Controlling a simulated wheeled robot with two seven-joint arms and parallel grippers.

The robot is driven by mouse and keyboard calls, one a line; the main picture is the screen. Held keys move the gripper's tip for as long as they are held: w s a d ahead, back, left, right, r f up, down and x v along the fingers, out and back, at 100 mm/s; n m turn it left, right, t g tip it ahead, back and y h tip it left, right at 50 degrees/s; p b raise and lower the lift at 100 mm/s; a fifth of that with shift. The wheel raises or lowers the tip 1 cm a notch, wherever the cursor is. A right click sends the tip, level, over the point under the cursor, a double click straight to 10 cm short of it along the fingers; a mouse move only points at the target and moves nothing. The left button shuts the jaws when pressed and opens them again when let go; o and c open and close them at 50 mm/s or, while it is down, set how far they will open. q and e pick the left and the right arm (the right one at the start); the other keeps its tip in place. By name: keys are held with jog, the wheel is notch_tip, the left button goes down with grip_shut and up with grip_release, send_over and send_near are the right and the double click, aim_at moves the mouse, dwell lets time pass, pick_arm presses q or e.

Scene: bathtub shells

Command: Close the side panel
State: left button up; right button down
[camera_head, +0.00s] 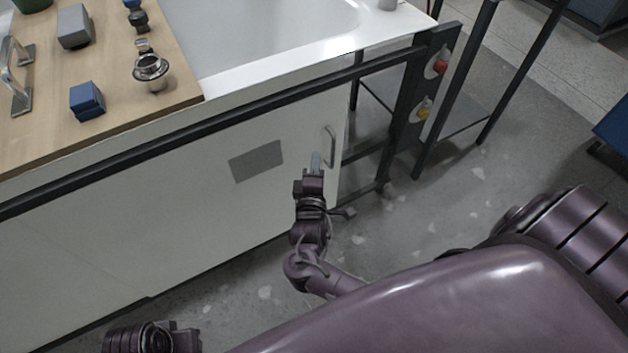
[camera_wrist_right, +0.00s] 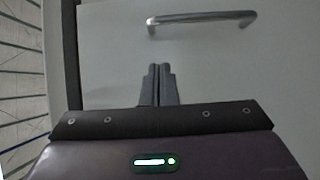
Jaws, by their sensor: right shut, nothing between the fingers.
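The white side panel (camera_head: 215,195) covers the front of the tub frame, with a grey patch on it. A metal handle (camera_head: 330,146) is at the panel's right end, and it also shows across the top of the right wrist view (camera_wrist_right: 202,19). My right gripper (camera_head: 316,160) is shut and empty, just left of the handle in the head view. In the wrist view its closed fingertips (camera_wrist_right: 157,68) point at the white panel below the handle and appear apart from it. Whether they touch the panel cannot be told. My left gripper's fingers are not visible.
A wooden board (camera_head: 120,70) with fittings and small blocks lies over the white tub (camera_head: 300,55). A black frame rail (camera_head: 215,122) runs above the panel. Dark frame legs with red and yellow knobs stand right of the panel. Grey floor (camera_head: 450,190) is open at the right.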

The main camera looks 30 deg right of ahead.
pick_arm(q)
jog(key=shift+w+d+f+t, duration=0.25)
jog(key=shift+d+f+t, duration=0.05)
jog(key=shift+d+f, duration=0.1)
pick_arm(e)
jog(key=shift+w+d, duration=0.4)
jog(key=shift+d, duration=0.45)
jog(key=shift+w+d, duration=0.35)
jog(key=shift+d, duration=0.45)
jog(key=shift+w+d, duration=0.4)
jog(key=shift+d, duration=0.45)
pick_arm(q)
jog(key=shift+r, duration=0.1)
